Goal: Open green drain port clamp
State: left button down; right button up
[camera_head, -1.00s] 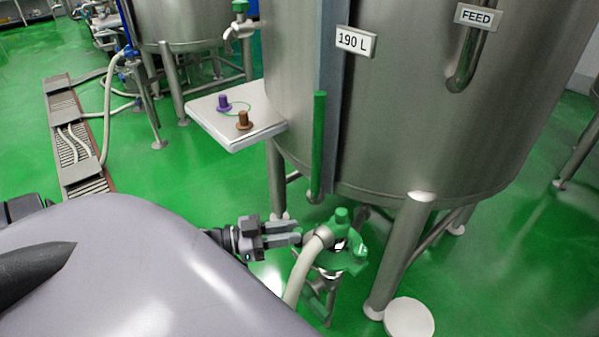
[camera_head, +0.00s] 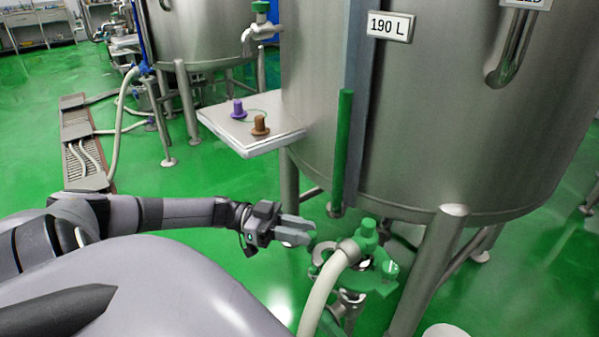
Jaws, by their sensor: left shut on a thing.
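The green drain port clamp (camera_head: 378,277) sits on the drain fitting under the big steel tank, at the lower middle of the head view. A light grey, partly green ring piece (camera_head: 324,253) stands out on its left side, so the clamp looks at least partly swung open. A pale hose (camera_head: 322,290) bends up to the fitting, and a green knob (camera_head: 367,229) stands on top. My left gripper (camera_head: 306,231) is just left of and above the ring piece, shut on what seems to be the clamp's near part. The exact grip point is unclear. My right gripper is not in view.
The steel tank (camera_head: 470,130) fills the right, with a green upright bar (camera_head: 341,150) and a leg (camera_head: 428,265) close to the fitting. A white shelf (camera_head: 215,122) with a purple and a brown plug juts out above my left gripper.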

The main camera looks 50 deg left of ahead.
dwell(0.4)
pick_arm(q)
jog(key=c, duration=0.9)
grip_release()
jog(key=v, duration=0.7)
jog(key=shift+a, duration=0.15)
